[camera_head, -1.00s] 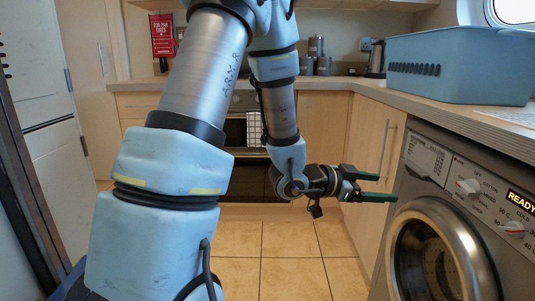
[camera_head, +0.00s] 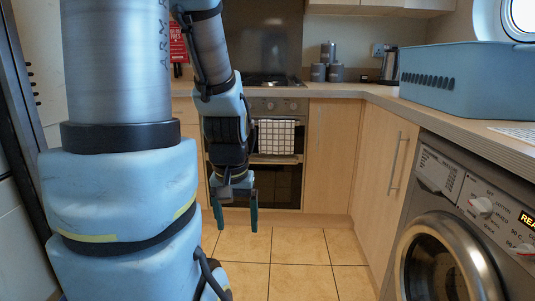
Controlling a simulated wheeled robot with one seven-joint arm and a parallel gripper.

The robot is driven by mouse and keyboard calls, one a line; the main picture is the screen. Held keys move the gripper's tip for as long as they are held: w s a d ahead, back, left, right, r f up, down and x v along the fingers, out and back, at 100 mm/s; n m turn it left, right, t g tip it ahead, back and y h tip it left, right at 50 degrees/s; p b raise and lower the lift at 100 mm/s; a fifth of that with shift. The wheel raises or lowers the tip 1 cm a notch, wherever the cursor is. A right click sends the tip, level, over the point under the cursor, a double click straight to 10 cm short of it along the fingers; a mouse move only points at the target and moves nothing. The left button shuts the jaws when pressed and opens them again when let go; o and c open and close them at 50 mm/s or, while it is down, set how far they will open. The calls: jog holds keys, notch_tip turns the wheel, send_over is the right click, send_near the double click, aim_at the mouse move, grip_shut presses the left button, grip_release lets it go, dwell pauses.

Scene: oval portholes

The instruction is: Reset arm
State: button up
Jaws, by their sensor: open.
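My arm rises on the left of the view and folds back down. My gripper (camera_head: 236,222) hangs from it, pointing down, left of the picture's middle. Its two green fingers are apart, with nothing between them. It is in front of the oven (camera_head: 278,182) and above the tiled floor, touching nothing that I can see.
A washing machine (camera_head: 436,205) stands at the right, under a worktop (camera_head: 465,122) with a blue basket (camera_head: 470,80). A checked towel (camera_head: 276,137) hangs on the oven. Canisters (camera_head: 327,70) and a kettle (camera_head: 390,66) stand at the back. The tiled floor (camera_head: 300,262) ahead is clear.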

notch_tip(320, 180, up, 22)
jog(key=p, duration=2)
